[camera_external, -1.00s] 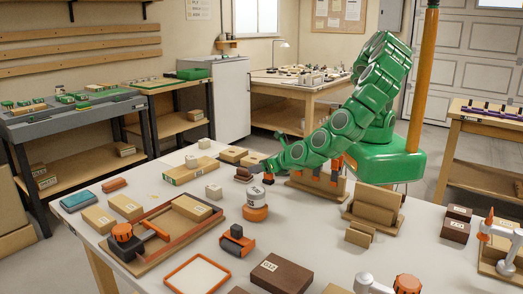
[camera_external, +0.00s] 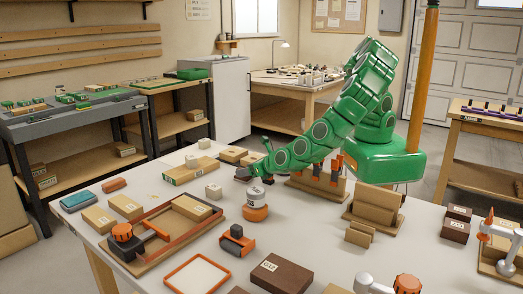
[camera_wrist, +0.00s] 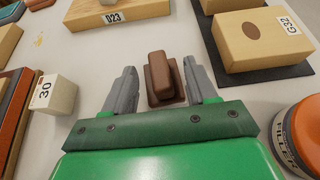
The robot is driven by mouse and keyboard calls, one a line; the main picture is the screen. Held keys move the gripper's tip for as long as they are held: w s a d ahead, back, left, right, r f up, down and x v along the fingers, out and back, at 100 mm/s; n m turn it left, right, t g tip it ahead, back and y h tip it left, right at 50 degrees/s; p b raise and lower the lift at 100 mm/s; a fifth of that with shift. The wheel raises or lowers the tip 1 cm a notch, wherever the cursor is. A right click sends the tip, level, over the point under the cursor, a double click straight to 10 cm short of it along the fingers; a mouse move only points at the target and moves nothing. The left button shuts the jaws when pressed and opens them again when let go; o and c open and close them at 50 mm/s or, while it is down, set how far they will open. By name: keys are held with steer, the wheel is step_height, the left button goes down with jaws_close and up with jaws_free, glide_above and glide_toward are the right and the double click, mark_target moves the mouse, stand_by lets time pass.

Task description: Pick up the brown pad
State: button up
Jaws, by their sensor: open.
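The brown pad (camera_wrist: 164,84) is a small dark brown block with a narrower raised grip on top. In the wrist view it sits on the white bench between the two grey fingers of my gripper (camera_wrist: 160,72). The fingers are apart, one on each side, with a visible gap to the pad on the left; the right finger is nearer to it. In the external view my gripper (camera_external: 249,173) is low over the bench, and it mostly hides the pad.
A wooden block marked G32 (camera_wrist: 252,40) lies on a dark mat to the right. A block marked 023 (camera_wrist: 115,12) lies beyond. A pale cube marked 30 (camera_wrist: 53,94) stands left.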

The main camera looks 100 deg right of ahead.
steer(key=shift+w+d+f, duration=0.1)
steer(key=shift+w+d, duration=0.1)
steer(key=shift+d, duration=0.05)
steer(key=shift+c, duration=0.3)
jaws_close()
steer(key=shift+r, duration=0.7)
step_height(320, 180, up, 2)
steer(key=s+d+r, duration=0.3)
steer(key=s+r, duration=0.6)
steer(key=s, duration=0.4)
steer(key=shift+s+r, duration=0.25)
